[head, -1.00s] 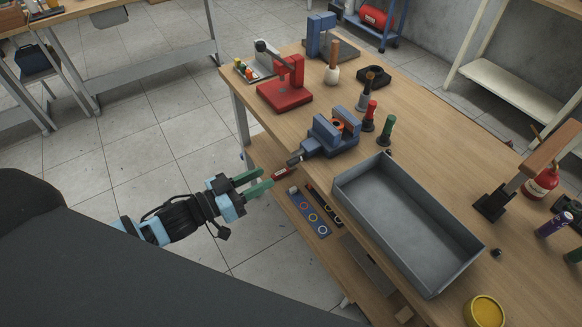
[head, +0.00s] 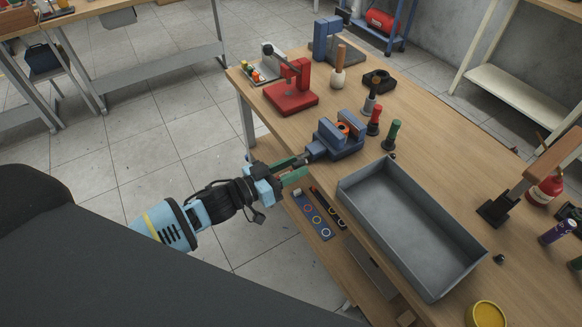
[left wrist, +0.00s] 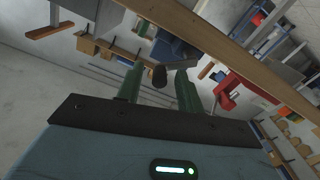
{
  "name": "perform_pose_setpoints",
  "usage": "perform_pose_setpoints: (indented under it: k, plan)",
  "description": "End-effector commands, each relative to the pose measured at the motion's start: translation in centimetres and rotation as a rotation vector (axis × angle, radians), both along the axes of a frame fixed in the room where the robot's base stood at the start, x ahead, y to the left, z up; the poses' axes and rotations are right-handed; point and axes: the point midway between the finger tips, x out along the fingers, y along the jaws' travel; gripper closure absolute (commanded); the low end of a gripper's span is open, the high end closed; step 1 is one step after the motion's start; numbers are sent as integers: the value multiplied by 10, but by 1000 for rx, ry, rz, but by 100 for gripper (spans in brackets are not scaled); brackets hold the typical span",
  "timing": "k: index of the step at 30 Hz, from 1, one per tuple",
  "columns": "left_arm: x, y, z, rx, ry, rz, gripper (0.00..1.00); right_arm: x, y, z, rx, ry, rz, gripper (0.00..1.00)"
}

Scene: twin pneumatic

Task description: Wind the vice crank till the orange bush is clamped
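The blue-grey vice (head: 341,141) stands at the near edge of the wooden bench. The orange bush (head: 343,128) sits between its jaws; whether the jaws touch it I cannot tell. The crank (head: 316,149) sticks out from the vice toward my left gripper (head: 299,166). That gripper's green fingers are apart, one on each side of the crank's handle. In the left wrist view the handle's dark end (left wrist: 159,77) shows between the fingertips, with gaps on both sides. The fingers hide most of the handle in the head view. My right gripper is not in view.
A grey open tray (head: 365,202) stands right of the vice. A red press (head: 292,98) stands behind it to the left. Red (head: 375,121) and green (head: 392,134) handled tools stand close by. A lower shelf holds a blue strip with rings (head: 313,214).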

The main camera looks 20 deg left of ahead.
Motion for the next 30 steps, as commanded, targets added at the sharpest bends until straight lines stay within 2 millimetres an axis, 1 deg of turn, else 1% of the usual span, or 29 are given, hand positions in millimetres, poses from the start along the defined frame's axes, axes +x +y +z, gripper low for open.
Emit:
perform_pose_setpoints:
  k: [1, 9, 20, 26, 30]
  plan:
    - [0, 0, 0, 0, 0, 0, 64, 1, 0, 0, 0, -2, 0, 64]
    - [0, 0, 0, 0, 0, 0, 100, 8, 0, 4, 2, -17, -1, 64]
    - [-1, -1, -1, 28, -22, 0, 100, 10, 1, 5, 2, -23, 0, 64]
    - [-3, -3, -6, 109, -86, -1, 100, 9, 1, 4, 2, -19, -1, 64]
    - [-4, -4, -11, 197, -154, -1, 100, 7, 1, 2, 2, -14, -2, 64]
